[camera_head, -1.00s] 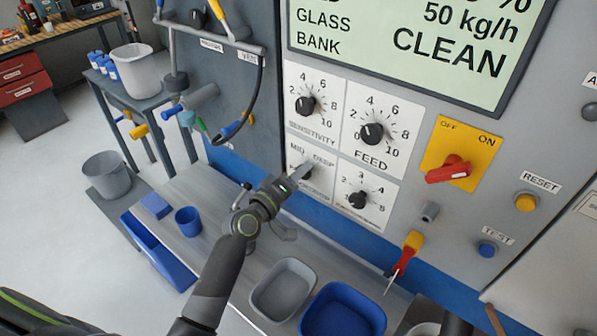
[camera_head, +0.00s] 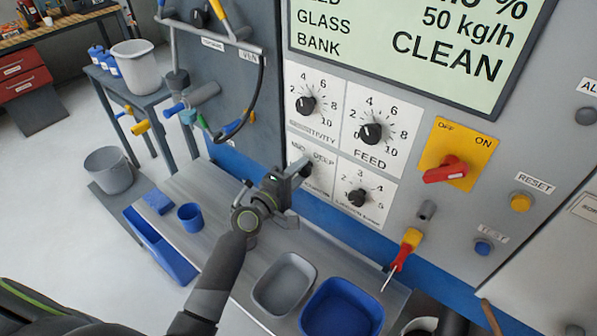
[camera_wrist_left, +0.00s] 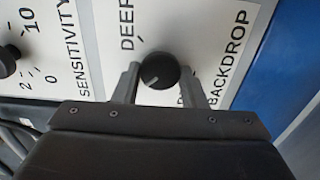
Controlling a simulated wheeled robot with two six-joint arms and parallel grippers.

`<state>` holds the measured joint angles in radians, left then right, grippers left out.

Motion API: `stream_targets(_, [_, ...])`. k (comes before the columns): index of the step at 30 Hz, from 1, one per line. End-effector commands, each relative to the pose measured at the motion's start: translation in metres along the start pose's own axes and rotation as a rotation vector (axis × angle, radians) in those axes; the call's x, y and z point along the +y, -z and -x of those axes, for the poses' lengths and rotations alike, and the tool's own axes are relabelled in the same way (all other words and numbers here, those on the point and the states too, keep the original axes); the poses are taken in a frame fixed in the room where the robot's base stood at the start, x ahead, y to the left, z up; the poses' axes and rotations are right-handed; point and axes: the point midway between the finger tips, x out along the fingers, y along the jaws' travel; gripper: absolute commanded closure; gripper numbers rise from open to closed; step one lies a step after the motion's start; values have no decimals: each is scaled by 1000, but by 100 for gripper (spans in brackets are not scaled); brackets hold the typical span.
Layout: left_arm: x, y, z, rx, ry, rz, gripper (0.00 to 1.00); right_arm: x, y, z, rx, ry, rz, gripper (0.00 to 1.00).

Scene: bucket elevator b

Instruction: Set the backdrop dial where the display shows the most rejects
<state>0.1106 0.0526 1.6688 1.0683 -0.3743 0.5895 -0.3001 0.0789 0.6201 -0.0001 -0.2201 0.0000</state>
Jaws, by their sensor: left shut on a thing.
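The black backdrop dial (camera_wrist_left: 159,71) sits between the two fingers of my left gripper (camera_wrist_left: 160,86), which is shut on it. Its white pointer mark shows at the dial's lower left in the wrist view. The word DEEP is readable beside it; another label is partly covered by a finger. In the head view my left gripper (camera_head: 303,167) is at the lower-left dial plate and hides most of the dial. The display (camera_head: 400,60) reads GLASS, BANK, 50 kg/h and CLEAN; its top, with a percentage, is cut off. My right gripper is not in view.
The sensitivity dial (camera_head: 305,104), feed dial (camera_head: 370,133) and another black dial (camera_head: 357,197) surround the backdrop plate. A red switch (camera_head: 446,170) is farther right. Below are a grey tub (camera_head: 262,298) and a blue tub (camera_head: 310,318) on the metal bench.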

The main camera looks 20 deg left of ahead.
Motion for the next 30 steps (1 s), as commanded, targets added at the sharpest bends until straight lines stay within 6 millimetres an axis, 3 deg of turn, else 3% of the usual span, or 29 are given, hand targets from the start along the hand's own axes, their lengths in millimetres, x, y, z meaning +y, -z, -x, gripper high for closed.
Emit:
stream_targets(9, [0, 0, 0, 1, 1, 1, 85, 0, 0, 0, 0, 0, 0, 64])
stream_targets(10, [0, 0, 0, 1, 1, 1, 61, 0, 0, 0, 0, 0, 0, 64])
stream_targets(15, [0, 0, 0, 1, 1, 1, 42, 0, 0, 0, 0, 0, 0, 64])
stream_targets(25, [-1, 0, 4, 0, 1, 0, 42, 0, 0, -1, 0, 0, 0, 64])
stream_targets(30, [-2, 1, 25, 2, 1, 0, 42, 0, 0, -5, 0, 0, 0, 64])
